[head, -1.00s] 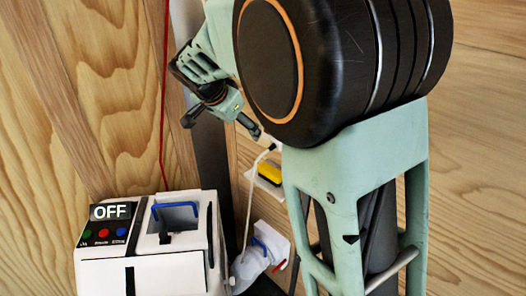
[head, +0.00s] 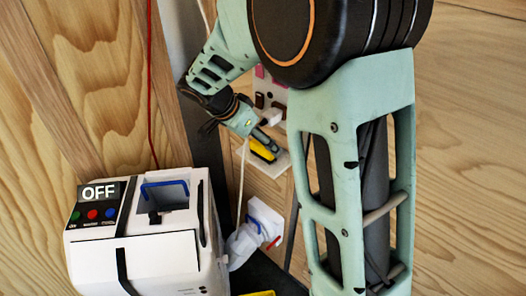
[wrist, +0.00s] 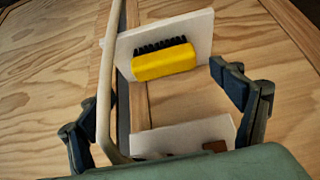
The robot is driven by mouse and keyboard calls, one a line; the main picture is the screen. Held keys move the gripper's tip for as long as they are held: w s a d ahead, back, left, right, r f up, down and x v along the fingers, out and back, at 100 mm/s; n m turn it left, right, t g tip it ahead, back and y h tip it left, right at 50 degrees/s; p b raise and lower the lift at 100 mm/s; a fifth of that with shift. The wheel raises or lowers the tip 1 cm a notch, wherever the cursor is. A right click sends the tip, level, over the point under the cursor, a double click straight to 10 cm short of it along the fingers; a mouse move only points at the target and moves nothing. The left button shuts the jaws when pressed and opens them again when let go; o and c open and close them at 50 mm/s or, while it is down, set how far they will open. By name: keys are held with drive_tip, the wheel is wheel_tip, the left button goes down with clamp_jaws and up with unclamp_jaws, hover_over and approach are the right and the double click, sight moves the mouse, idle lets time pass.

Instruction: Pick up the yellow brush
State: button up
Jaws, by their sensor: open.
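The yellow brush (wrist: 165,63) has a yellow body and black bristles. In the wrist view it lies on a white shelf-like plate (wrist: 122,48), beyond the fingertips and between their lines. My gripper (wrist: 168,105) is open, one finger at each side of the picture, with nothing between the fingers but a pale cord near the left one. In the head view the brush (head: 262,151) is small and partly covered by my gripper (head: 264,138), which is close to it. I cannot tell from there whether they touch.
A pale cord (wrist: 106,75) runs past the brush's left side, close to the left finger. A second white plate (wrist: 190,134) is nearer the gripper. A white machine (head: 140,262) marked OFF stands at lower left. A red cord (head: 150,80) hangs on the wooden wall.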

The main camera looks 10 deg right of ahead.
drive_tip(key=x, duration=0.4)
drive_tip(key=shift+w+f, duration=0.25)
drive_tip(key=shift+w, duration=0.15)
drive_tip(key=shift+c, duration=0.6)
drive_tip(key=c, duration=1.2)
drive_tip(key=shift+o, duration=0.2)
drive_tip(key=shift+r, duration=0.1)
drive_tip(key=shift+r, duration=0.5)
wheel_tip(320, 180, up, 2)
drive_tip(key=shift+r, duration=0.15)
drive_tip(key=s+a, duration=1)
drive_tip(key=a, duration=0.5)
